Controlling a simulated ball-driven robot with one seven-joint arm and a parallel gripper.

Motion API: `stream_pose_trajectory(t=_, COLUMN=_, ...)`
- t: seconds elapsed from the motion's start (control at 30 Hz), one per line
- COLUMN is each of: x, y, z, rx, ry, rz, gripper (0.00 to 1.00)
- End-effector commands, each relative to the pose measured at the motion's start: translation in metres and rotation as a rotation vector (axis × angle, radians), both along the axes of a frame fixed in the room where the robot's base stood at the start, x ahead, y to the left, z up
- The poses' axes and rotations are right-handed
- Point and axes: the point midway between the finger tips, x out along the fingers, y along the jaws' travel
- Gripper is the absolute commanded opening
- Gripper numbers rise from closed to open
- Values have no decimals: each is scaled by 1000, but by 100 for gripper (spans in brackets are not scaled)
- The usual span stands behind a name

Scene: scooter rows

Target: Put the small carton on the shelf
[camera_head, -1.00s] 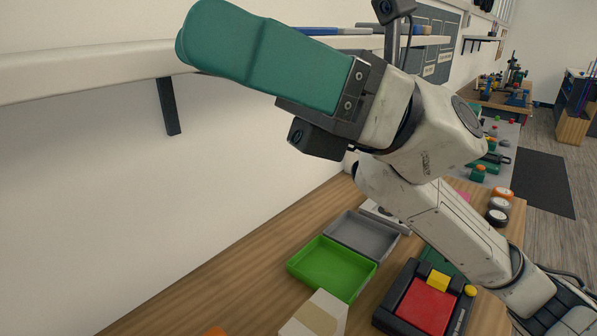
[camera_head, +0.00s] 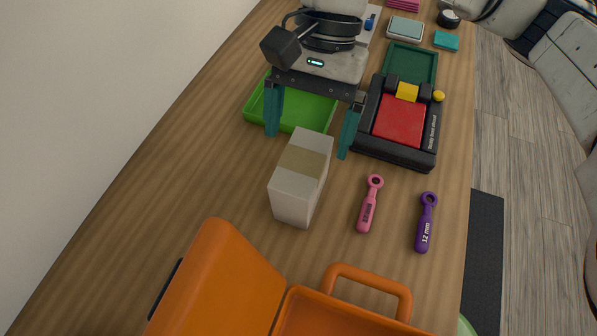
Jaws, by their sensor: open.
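The small carton (camera_head: 298,190), a white box with a tan tape band over its top, stands on the wooden bench (camera_head: 190,150) in the head view. My gripper (camera_head: 307,144) is open, with its two teal fingers spread and pointing down. The fingers show at the far end of the carton, one to the left and one to the right. I cannot tell whether either finger touches it. The gap between them looks empty apart from the carton's far end. The shelf is out of view now.
An orange case (camera_head: 225,285) stands open in front of the carton. A green tray (camera_head: 300,108) lies behind it, partly hidden by my gripper. A black and red device (camera_head: 400,125), a pink wrench (camera_head: 369,205) and a purple wrench (camera_head: 425,222) lie to the right. Bench left of the carton is clear.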

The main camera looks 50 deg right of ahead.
Motion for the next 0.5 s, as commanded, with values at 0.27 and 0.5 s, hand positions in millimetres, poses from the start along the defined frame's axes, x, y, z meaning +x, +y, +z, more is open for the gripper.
stream_pose_trajectory(t=0.27, x=-3, y=9, z=-21, rx=3, ry=0, rz=-2, gripper=94)
stream_pose_trajectory(t=0.5, x=-9, y=22, z=-48, rx=6, ry=1, rz=0, gripper=94)
